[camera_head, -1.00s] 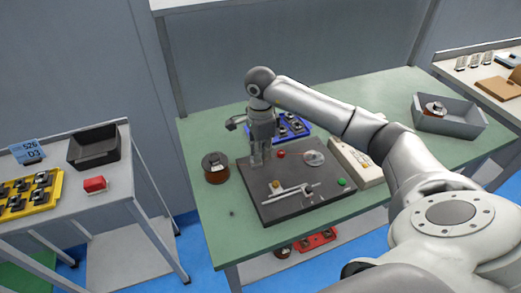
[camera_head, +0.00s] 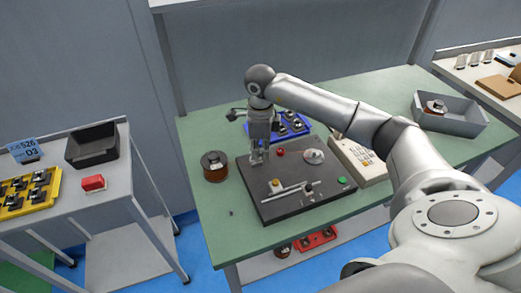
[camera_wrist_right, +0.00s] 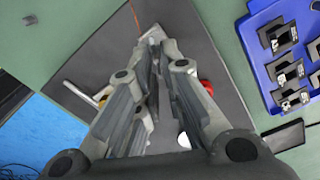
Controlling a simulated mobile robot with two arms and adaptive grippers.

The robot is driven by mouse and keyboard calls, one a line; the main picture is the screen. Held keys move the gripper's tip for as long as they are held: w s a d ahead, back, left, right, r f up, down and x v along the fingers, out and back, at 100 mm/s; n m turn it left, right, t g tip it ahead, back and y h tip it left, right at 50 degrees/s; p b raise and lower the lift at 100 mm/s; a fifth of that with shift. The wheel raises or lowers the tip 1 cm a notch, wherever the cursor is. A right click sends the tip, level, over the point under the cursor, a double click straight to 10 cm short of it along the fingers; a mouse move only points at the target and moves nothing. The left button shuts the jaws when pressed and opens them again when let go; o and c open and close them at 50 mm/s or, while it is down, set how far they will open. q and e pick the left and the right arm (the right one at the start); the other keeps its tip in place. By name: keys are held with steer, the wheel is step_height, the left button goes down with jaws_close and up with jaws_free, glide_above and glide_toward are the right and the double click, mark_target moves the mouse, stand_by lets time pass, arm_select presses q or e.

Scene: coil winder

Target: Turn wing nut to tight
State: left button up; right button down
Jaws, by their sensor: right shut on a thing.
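My right gripper (camera_head: 258,158) points straight down at the left part of the dark base plate (camera_head: 262,207) of the winder. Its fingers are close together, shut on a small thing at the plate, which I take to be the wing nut. The fingers hide it in the head view. In the right wrist view the fingers (camera_wrist_right: 155,45) run close together, and the thing between their tips cannot be made out clearly. How the wings lie cannot be told. My left gripper is not in view.
A copper wire spool (camera_head: 214,166) stands just left of the plate. A blue tray (camera_head: 290,128) with dark parts lies behind it. A red knob (camera_head: 280,152), a pale dome (camera_head: 314,156), a green button (camera_head: 342,182) and a rod (camera_head: 292,193) sit on the plate. A keypad box (camera_head: 357,160) stands right.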

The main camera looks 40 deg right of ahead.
steer(key=m, duration=0.4)
steer(key=shift+s+a+m, duration=0.15)
steer(key=shift+a+m, duration=0.05)
steer(key=shift+m, duration=0.2)
steer(key=m, duration=0.3)
steer(key=shift+s+a+m+b, duration=0.1)
steer(key=shift+a+m+b, duration=0.15)
steer(key=shift+m+b, duration=0.05)
steer(key=m, duration=0.3)
steer(key=shift+a+m, duration=0.2)
steer(key=shift+m, duration=0.1)
steer(key=m, duration=0.3)
steer(key=shift+a+m, duration=0.2)
steer(key=shift+m, duration=0.1)
steer(key=m, duration=0.4)
steer(key=shift+w+a+r+m+p, duration=0.1)
steer(key=shift+w+a+m+p, duration=0.1)
steer(key=shift+w+m+p, duration=0.1)
steer(key=m, duration=0.4)
steer(key=shift+w+a+m+p, duration=0.1)
steer(key=shift+w+m+p, duration=0.1)
steer(key=shift+m+p, duration=0.15)
steer(key=m, duration=0.2)
steer(key=m+p, duration=0.1)
steer(key=m, duration=0.3)
steer(key=shift+w+p, duration=0.3)
steer(key=shift+w, duration=0.1)
steer(key=shift+m, duration=0.25)
